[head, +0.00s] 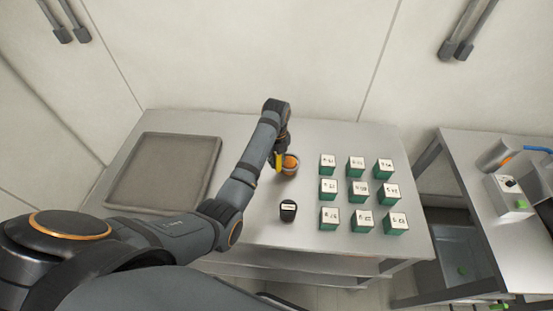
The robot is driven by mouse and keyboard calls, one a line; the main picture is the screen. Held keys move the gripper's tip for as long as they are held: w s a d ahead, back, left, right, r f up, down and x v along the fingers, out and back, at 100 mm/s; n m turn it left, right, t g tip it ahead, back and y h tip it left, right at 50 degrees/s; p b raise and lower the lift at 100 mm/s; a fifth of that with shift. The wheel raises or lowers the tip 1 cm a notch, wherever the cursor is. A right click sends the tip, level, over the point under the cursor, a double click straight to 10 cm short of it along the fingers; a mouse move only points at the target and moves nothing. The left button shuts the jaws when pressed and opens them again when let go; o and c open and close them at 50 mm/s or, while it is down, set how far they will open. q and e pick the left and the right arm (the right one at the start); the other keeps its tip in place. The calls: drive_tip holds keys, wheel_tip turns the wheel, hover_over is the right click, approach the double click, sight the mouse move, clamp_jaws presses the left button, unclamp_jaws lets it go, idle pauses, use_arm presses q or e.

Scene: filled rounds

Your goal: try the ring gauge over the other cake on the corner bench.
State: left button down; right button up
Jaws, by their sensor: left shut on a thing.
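My left gripper (282,152) is over the middle of the corner bench (250,135), shut on a small yellow piece (278,163) that seems to be part of the ring gauge. A round orange-topped thing (291,162), likely a cake, stands right by the fingers. I cannot tell whether the gauge is around it, touching it or beside it, as the wrist and fingers hide part of it. A short dark round piece (288,211) with a pale top stands nearer on the bench, apart from the gripper. My right gripper is not in view.
Several green blocks (357,192) with white labelled tops stand in rows right of the gripper. An empty grey tray (211,176) lies at the bench's left. A second bench (457,152) at right holds a pale box (507,195) with a knob. Bare bench lies around the dark piece.

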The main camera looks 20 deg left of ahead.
sight(276, 154)
use_arm(q)
drive_tip(key=shift+f, duration=0.9)
idle(0.7)
drive_tip(key=c, duration=0.7)
unclamp_jaws()
wheel_tip(276, 154, up, 5)
drive_tip(key=p, duration=0.6)
drive_tip(key=shift+r, duration=0.2)
drive_tip(key=shift+r+p, duration=0.9)
drive_tip(key=shift+f, duration=0.1)
